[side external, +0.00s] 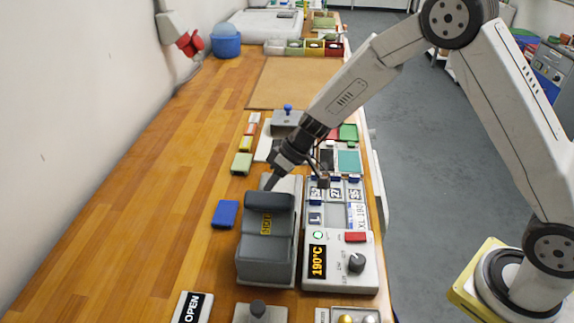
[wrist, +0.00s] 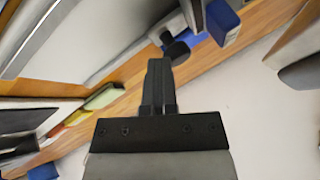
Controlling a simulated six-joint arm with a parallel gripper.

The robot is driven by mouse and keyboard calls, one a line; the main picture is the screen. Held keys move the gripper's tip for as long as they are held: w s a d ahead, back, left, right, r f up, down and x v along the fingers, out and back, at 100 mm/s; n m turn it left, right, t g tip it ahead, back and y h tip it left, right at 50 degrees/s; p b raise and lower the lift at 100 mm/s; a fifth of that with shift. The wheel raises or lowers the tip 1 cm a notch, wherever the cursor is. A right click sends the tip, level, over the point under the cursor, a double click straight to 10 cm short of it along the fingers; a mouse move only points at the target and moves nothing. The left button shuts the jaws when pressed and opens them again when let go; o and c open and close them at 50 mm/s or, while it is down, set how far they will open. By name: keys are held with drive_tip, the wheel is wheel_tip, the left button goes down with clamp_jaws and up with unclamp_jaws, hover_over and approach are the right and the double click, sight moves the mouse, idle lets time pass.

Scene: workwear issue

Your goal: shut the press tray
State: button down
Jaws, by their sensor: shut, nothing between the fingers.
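My gripper (side external: 269,184) is shut and empty, pointing down at the far end of the press, near the pale piece. Whether it touches is not clear. The shut fingers also show in the wrist view (wrist: 159,72), close to a dark knob-like part (wrist: 177,51).
A control box (side external: 338,275) reading 190°C and a compartment tray (side external: 334,213) stand right of the press. A blue block (side external: 225,213) lies to its left. Coloured blocks (side external: 242,163) line the far left. The wooden table (side external: 150,190) is clear further left.

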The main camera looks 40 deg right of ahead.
drive_tip(key=shift+w+d, duration=0.15)
drive_tip(key=shift+d, duration=0.25)
drive_tip(key=d, duration=0.2)
drive_tip(key=w+d+r, duration=0.1)
drive_tip(key=shift+d, duration=0.1)
drive_tip(key=v, duration=0.9)
drive_tip(key=shift+r, duration=0.2)
drive_tip(key=shift+s, duration=0.15)
drive_tip(key=s+d+f+m+h, duration=0.1)
drive_tip(key=s+m+h, duration=0.1)
drive_tip(key=s, duration=0.8)
drive_tip(key=s+d+f+m+h, duration=0.2)
drive_tip(key=s+h, duration=0.2)
drive_tip(key=s, duration=0.6)
drive_tip(key=shift+m+h, duration=0.3)
drive_tip(key=shift+m, duration=0.1)
